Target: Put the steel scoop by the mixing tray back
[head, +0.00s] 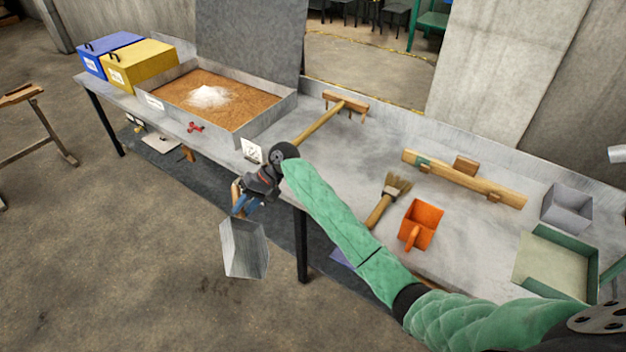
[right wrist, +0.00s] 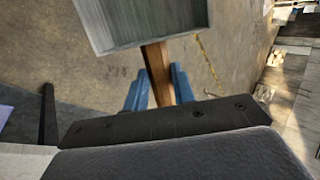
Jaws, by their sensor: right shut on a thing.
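The steel scoop (head: 244,249) has a grey metal pan and a wooden handle. My right gripper (head: 240,208) is shut on its handle and holds it in front of the table's front edge, over the floor. In the right wrist view the handle (right wrist: 158,75) sits between the blue fingers of my right gripper (right wrist: 158,88), with the scoop's pan (right wrist: 140,22) beyond them. The mixing tray (head: 262,121), a metal tray with brown grain and a white heap, stands on the table to the upper left of the gripper. My left gripper is not in view.
On the grey table (head: 330,155) lie a wooden rake (head: 322,122), a brush (head: 388,198), an orange scoop (head: 420,224) and a wooden bar (head: 463,178). A grey box (head: 567,207) and a green tray (head: 556,262) stand at the right. Blue (head: 108,53) and yellow (head: 140,63) boxes stand far left.

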